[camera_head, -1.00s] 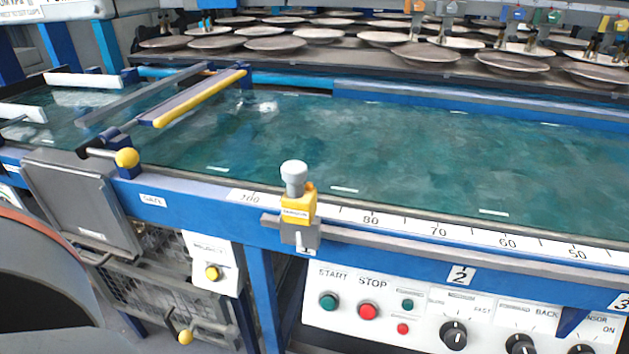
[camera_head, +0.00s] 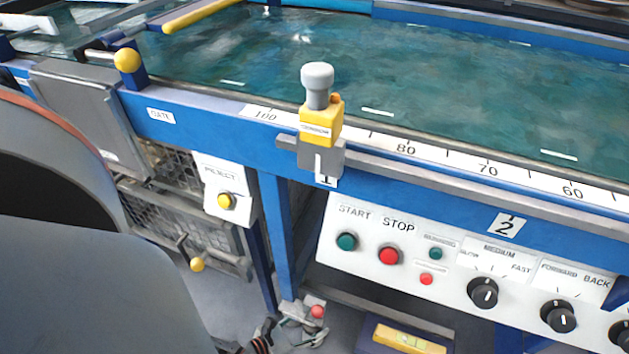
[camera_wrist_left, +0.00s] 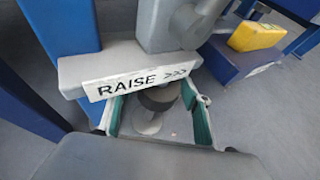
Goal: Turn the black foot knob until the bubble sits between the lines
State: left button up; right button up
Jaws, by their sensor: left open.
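The black foot knob (camera_wrist_left: 158,97) shows in the left wrist view below a white label reading RAISE with arrows (camera_wrist_left: 140,82). It sits on a pale grey foot (camera_wrist_left: 148,122). My left gripper (camera_wrist_left: 157,112) is open, with one teal-padded finger on each side of the knob; I cannot tell whether either pad touches it. In the head view my left gripper (camera_head: 302,331) is low by the blue leg, and the knob cannot be made out there. The yellow level (camera_head: 405,340) lies on a dark blue block at the bottom; its bubble and lines are too small to read. My right gripper is out of view.
A blue frame leg (camera_head: 278,235) stands close behind my left gripper. A control panel (camera_head: 450,262) with buttons and dials overhangs to the right. A wire basket (camera_head: 165,200) is at left. The level's block (camera_wrist_left: 225,62) is near the knob.

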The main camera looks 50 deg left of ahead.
pick_arm(q)
jog(key=shift+w, duration=0.2)
jog(key=c, duration=0.8)
jog(key=shift+n+y, duration=0.8)
jog(key=shift+y, duration=0.1)
jog(key=shift+c, duration=0.4)
jog(key=o, duration=0.9)
jog(key=shift+a, duration=0.1)
